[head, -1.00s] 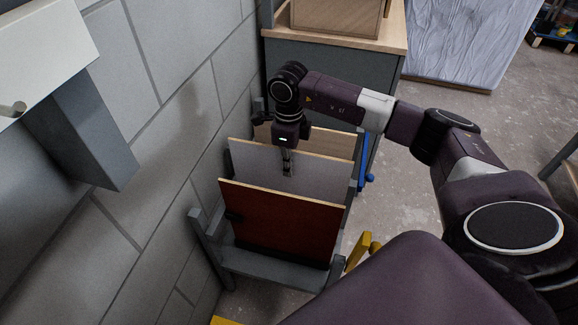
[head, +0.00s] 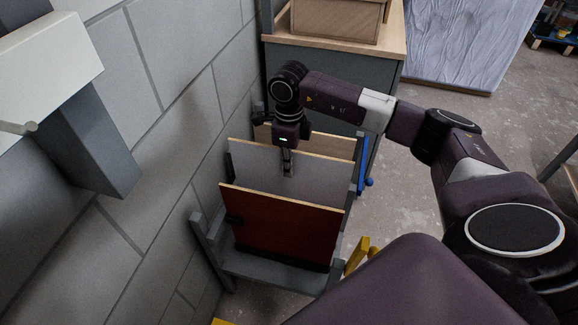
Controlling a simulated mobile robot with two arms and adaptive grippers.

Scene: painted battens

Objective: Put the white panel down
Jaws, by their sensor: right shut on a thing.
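The white panel (head: 255,167) stands upright in a grey rack (head: 270,268) against the block wall, between a red panel (head: 280,225) in front and a wood-coloured panel (head: 328,147) behind. My right gripper (head: 287,168) points down at the white panel's top edge and is shut on it near the middle. The red panel hides the white panel's lower part, so I cannot see whether its bottom edge rests on the rack. My left gripper is out of view.
A cabinet (head: 325,83) with a wooden top and box (head: 335,20) stands behind the rack. A blue handle (head: 364,165) and a yellow part (head: 357,254) are at the rack's right side. A grey bracket with a white board (head: 45,60) juts out at upper left.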

